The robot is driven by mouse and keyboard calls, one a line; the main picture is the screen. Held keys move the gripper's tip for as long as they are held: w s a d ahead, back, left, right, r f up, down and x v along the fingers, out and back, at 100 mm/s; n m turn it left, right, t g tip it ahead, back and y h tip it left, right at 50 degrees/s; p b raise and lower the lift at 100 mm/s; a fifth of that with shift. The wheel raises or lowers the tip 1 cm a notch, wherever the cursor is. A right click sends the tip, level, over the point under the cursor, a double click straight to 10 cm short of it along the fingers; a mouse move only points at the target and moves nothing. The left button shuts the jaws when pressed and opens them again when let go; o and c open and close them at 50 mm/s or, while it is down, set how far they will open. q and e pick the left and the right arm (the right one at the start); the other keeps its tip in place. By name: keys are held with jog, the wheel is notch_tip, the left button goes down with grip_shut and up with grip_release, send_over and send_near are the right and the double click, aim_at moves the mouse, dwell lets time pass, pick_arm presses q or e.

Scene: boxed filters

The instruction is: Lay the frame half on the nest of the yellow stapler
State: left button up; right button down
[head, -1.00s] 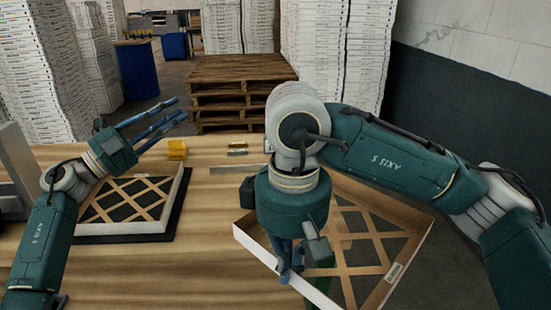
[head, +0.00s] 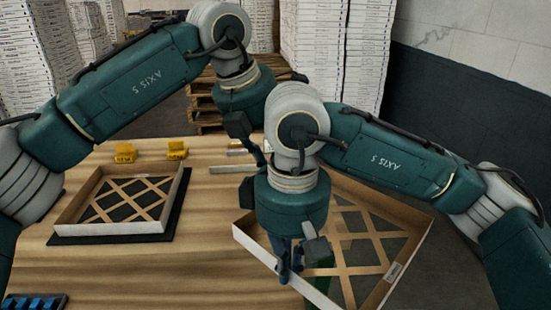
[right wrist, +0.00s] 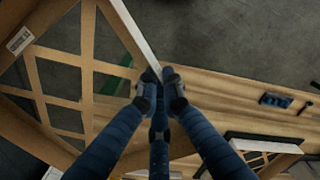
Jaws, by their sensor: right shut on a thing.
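A frame half with a brown lattice (head: 372,256) is held by one wall in my right gripper (head: 287,274). It lies at the table's right edge, partly past it. In the right wrist view the fingers (right wrist: 160,78) are shut on the frame half's pale wall edge (right wrist: 133,28). Two small yellow things (head: 125,153) (head: 177,150) stand at the back left; I cannot tell which is the stapler. Another lattice frame (head: 72,226) rests on a dark mat (head: 110,240) in front of them. My left gripper (head: 258,154) points down at the back centre, its fingers mostly hidden behind my right wrist.
Metal strips (head: 232,169) lie at the back of the table. A tray with blue parts (head: 35,301) is at the front left. A green thing (head: 319,287) shows by the held frame's wall. The middle of the wooden table (head: 205,235) is bare. Pallets stand behind.

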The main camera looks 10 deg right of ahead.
pick_arm(q)
jog(key=x, duration=1.2)
jog(key=shift+c, duration=0.2)
grip_shut()
pick_arm(e)
jog(key=c, duration=1.8)
grip_release()
jog(key=shift+c, duration=0.2)
